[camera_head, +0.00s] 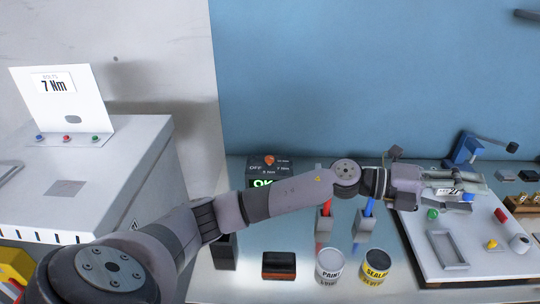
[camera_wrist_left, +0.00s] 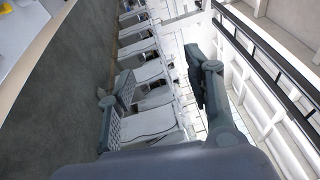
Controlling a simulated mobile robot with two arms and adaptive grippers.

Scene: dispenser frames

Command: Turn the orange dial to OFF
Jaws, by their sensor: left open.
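The orange dial (camera_head: 269,160) is on a dark box (camera_head: 287,165) at the back of the bench, left of centre in the head view. OFF is printed to the dial's left, with small Nm marks below and to its right. Its pointer is too small to read. A green OK display is below, partly hidden by my left arm. My left gripper (camera_head: 460,187) is far to the right of the dial, over the white board, open and apart from the dial. The left wrist view shows its two fingers spread (camera_wrist_left: 165,85) with nothing between them and no dial.
A paint can (camera_head: 330,262) and a sealant can (camera_head: 375,264) stand at the front, near a brush block (camera_head: 279,265). Holders with red and blue handles stand behind them. The white board (camera_head: 425,250) carries small parts. A grey cabinet (camera_head: 95,165) with a "7 Nm" sign is at left.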

